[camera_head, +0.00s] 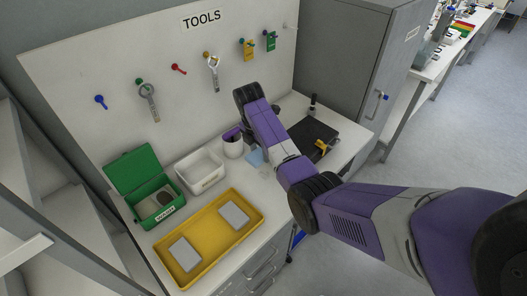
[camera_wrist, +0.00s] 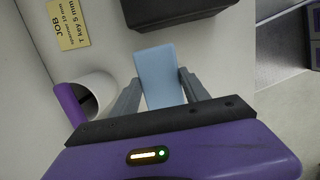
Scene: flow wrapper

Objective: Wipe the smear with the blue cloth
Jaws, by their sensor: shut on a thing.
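The blue cloth (camera_wrist: 157,68) is a light blue flat piece between the two grey fingers of my gripper (camera_wrist: 159,80) in the wrist view. My gripper is shut on it, and the cloth sticks out past the fingertips over the white bench top. In the head view a bit of the blue cloth (camera_head: 255,158) shows just left of my arm, beside the white cup. My gripper's fingers are hidden by the arm there. I cannot tell whether the cloth touches the bench. I cannot clearly make out the smear in either view.
A white cup (camera_wrist: 97,88) with a purple item stands close left of my gripper. A black case (camera_head: 305,132) lies beyond. A white bin (camera_head: 200,181), green box (camera_head: 157,209) and yellow tray (camera_head: 160,247) stand left. A yellow job note (camera_wrist: 68,25) lies near the cup.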

